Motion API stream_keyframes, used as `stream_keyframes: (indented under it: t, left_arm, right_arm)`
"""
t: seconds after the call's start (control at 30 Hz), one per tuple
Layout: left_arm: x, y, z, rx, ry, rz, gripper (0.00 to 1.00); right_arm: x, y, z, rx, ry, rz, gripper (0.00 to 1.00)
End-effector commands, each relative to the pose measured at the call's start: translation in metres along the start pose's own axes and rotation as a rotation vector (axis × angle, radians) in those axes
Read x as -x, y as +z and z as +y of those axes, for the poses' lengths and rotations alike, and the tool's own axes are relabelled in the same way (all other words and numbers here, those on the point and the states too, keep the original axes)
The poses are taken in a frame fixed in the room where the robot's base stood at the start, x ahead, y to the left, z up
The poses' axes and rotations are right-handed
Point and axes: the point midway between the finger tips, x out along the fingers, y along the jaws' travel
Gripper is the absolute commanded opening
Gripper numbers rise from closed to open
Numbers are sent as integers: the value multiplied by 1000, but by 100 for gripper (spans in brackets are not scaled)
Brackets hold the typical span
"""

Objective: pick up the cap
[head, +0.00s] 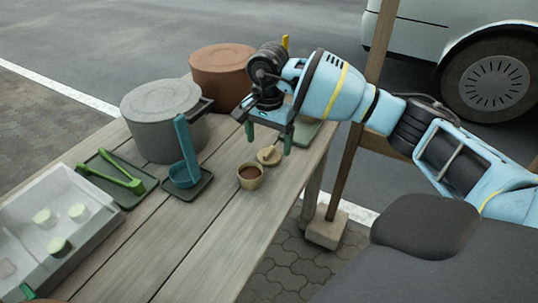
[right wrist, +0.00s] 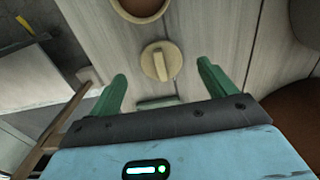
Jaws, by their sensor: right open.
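The cap, a small round tan lid with a raised bar handle (head: 269,157), lies on the wooden table beside a small cup of brown contents (head: 250,176). In the right wrist view the cap (right wrist: 161,61) shows between and just beyond the two green fingertips. The cup (right wrist: 140,8) is partly cut off at the top there. My right gripper (head: 268,141) is open and empty, pointing down above the cap. Its spread fingers (right wrist: 162,72) also show in the right wrist view, and neither appears to touch the cap.
A grey lidded pot (head: 163,135) and a brown pot (head: 222,75) stand at the back. A blue ladle (head: 186,165) rests on a dark holder, beside green tongs (head: 112,177) on a tray. A white bin (head: 45,230) is at the left. The table's front middle is clear.

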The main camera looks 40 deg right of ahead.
Motion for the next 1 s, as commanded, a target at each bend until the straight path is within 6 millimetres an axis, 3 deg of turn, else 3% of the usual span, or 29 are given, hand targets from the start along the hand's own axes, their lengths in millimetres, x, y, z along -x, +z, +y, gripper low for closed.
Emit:
stream_keyframes:
  t: [0.2,0.47,0.83,1.0]
  left_arm:
    - [-1,1,0,0,0,-2,100]
    - [-1,1,0,0,0,-1,100]
    - [-1,1,0,0,0,-1,100]
    - [-1,0,0,0,0,0,100]
  right_arm:
    - [-31,-2,0,0,2,-1,83]
    - [-35,-2,0,1,0,0,83]
    - [-35,-2,0,1,0,0,36]
    - [-35,-2,0,1,0,0,35]
